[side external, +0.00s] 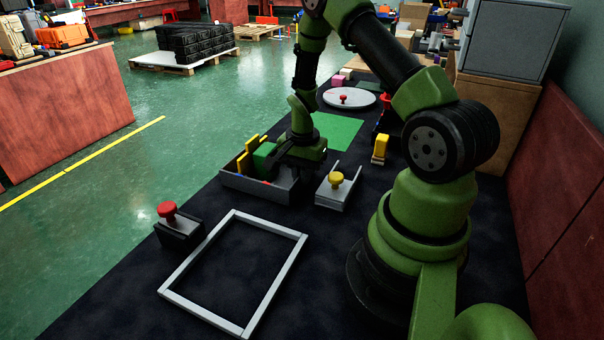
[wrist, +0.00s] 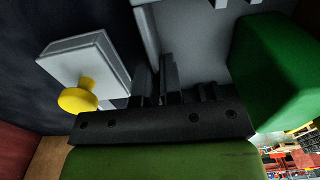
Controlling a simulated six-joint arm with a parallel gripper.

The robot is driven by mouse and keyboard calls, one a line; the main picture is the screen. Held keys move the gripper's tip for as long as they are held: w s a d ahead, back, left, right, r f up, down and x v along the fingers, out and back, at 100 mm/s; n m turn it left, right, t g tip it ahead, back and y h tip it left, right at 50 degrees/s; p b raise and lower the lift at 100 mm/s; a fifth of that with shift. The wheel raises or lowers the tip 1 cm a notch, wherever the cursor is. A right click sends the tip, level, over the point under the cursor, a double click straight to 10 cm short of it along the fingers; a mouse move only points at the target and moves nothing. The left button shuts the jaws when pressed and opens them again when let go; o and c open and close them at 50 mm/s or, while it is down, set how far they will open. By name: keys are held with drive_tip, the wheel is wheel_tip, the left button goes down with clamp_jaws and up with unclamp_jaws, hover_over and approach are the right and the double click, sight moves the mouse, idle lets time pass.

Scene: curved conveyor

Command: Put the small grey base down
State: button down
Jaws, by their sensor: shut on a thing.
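My gripper (side external: 286,166) is low over the right part of an open grey tray (side external: 248,187). In the wrist view my dark fingers (wrist: 172,88) stand close together against grey surfaces. They are shut on a grey piece, which I take as the small grey base; it is mostly hidden and hard to tell from the tray. A green block (side external: 264,160) stands in the tray to the left of my gripper, and shows large at right in the wrist view (wrist: 268,75).
A grey holder (side external: 330,200) with a yellow knob (side external: 336,179) stands right of the tray. A red-knobbed dark box (side external: 180,232) and an empty grey frame (side external: 180,297) lie nearer. A green mat (side external: 338,131), yellow block (side external: 380,147) and round white plate (side external: 349,98) are farther back.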

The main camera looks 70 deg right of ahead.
drive_tip(key=shift+f, duration=0.1)
drive_tip(key=c, duration=1.3)
unclamp_jaws()
wheel_tip(320, 180, up, 12)
drive_tip(key=a+r+n+t, duration=0.3)
drive_tip(key=a+r+n, duration=0.2)
drive_tip(key=a+r, duration=0.5)
drive_tip(key=s+a+r+n+t, duration=0.1)
drive_tip(key=s+a+r+n, duration=0.1)
drive_tip(key=s+a+n, duration=0.1)
drive_tip(key=s+a+r+n+t+y, duration=0.1)
drive_tip(key=s+a+r+n, duration=0.2)
drive_tip(key=s, duration=0.1)
drive_tip(key=s+a+r+n+t+y, duration=0.1)
drive_tip(key=s+a+r+n+t, duration=0.1)
drive_tip(key=s+a+n, duration=0.1)
drive_tip(key=shift+s+a+r, duration=0.25)
drive_tip(key=shift+a+r, duration=0.1)
drive_tip(key=shift+a, duration=0.05)
